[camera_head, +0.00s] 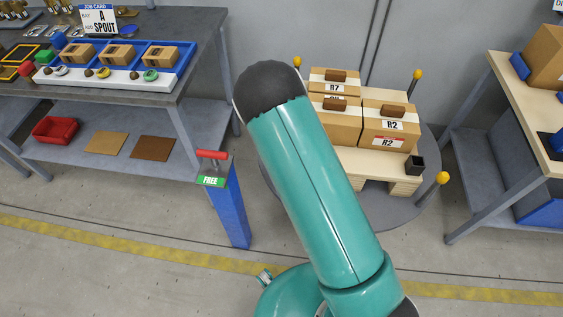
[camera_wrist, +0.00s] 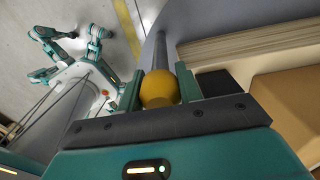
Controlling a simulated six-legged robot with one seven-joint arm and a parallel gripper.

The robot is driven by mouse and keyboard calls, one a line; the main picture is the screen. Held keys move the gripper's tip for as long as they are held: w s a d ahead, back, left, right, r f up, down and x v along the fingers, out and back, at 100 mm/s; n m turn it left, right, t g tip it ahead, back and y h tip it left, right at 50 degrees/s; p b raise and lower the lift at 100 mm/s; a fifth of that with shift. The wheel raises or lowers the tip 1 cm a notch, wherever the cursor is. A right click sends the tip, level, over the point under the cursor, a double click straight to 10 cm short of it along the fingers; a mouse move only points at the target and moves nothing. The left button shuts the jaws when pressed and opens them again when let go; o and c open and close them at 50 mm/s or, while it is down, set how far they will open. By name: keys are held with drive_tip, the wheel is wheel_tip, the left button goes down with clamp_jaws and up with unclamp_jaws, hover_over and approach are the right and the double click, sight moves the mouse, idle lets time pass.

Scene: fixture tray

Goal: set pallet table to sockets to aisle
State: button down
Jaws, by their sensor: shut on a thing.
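The pallet table is a round grey turntable (camera_head: 400,214) with a wooden pallet (camera_head: 378,163) on it. Cardboard boxes stand on the pallet; labels R7 (camera_head: 334,88) and R2 (camera_head: 393,125) are readable. Yellow-knobbed posts stand at its rim, at the back right (camera_head: 417,75) and front right (camera_head: 442,178). In the wrist view my gripper (camera_wrist: 159,88) is shut on a yellow knob (camera_wrist: 158,90) on a grey post, beside the pallet edge and a black block (camera_wrist: 213,83). In the head view my teal arm hides the gripper and that knob.
A blue post (camera_head: 228,205) with a red handle and a green FREE sign stands left of the turntable. A workbench (camera_head: 190,70) with a blue tray and job card is at left. A wooden-topped bench (camera_head: 520,110) is at right. Floor in front is clear, with a yellow line.

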drive_tip(key=shift+w+a+r, duration=0.15)
drive_tip(key=shift+w, duration=0.25)
drive_tip(key=c, duration=1.3)
unclamp_jaws()
drive_tip(key=shift+c, duration=0.2)
drive_tip(key=o, duration=0.4)
drive_tip(key=shift+w, duration=0.1)
drive_tip(key=shift+s, duration=0.2)
wheel_tip(320, 180, up, 14)
drive_tip(key=shift+f, duration=0.1)
